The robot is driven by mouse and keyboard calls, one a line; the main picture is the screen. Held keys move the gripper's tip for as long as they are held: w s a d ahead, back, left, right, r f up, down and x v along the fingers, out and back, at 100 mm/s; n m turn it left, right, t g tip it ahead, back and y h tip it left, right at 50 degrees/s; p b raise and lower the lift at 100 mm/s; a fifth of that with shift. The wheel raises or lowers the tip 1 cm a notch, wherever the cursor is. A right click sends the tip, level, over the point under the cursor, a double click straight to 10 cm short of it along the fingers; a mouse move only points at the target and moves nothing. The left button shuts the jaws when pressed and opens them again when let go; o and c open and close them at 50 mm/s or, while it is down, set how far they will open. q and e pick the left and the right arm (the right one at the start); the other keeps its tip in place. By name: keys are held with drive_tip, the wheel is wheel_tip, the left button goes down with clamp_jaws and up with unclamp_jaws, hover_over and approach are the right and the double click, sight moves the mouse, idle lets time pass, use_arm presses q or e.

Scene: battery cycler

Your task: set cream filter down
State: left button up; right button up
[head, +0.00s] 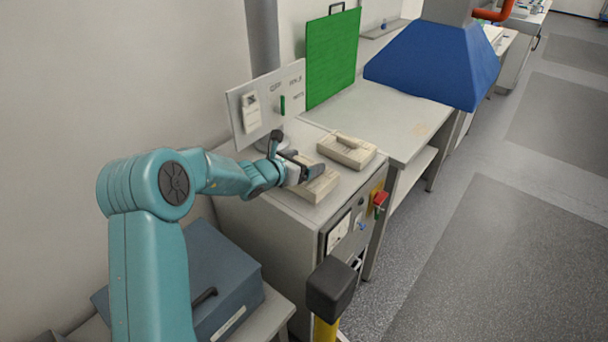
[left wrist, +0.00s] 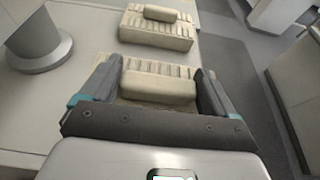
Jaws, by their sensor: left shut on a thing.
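A cream filter (head: 317,188) with a ribbed top and a raised grip bar is on or just above the top of the grey cabinet (head: 341,200); I cannot tell whether it touches. My left gripper (head: 314,170) is shut on its grip bar. In the left wrist view the bar of this filter (left wrist: 158,88) lies between the two dark fingers of my left gripper (left wrist: 160,92). A second cream filter (head: 347,150) lies on the cabinet top just behind it, and also shows in the left wrist view (left wrist: 157,34). My right gripper is not in view.
A white panel (head: 268,104) stands behind the cabinet top, with a round grey post (left wrist: 38,45) near it. A red knob (head: 380,198) sticks out of the cabinet front. A blue hood (head: 435,65) hangs over the bench (head: 385,115). A blue-grey box (head: 220,270) stands at the lower left.

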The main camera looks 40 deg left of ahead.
use_arm(q)
drive_tip(key=f, duration=0.4)
drive_tip(key=shift+a, duration=0.25)
drive_tip(key=shift+w+d+f, duration=0.1)
drive_tip(key=shift+w, duration=0.1)
drive_tip(key=shift+s, duration=0.4)
drive_tip(key=o, duration=1)
drive_tip(key=shift+w+f, duration=0.1)
drive_tip(key=shift+w, duration=0.15)
drive_tip(key=shift+c, duration=0.2)
drive_tip(key=shift+w, duration=0.1)
drive_tip(key=shift+s+r, duration=0.35)
drive_tip(key=shift+r, duration=0.05)
drive_tip(key=v, duration=0.1)
drive_tip(key=b+v, duration=0.1)
drive_tip(key=v, duration=0.1)
drive_tip(key=shift+f, duration=0.25)
drive_tip(key=b+v, duration=0.1)
drive_tip(key=v, duration=0.8)
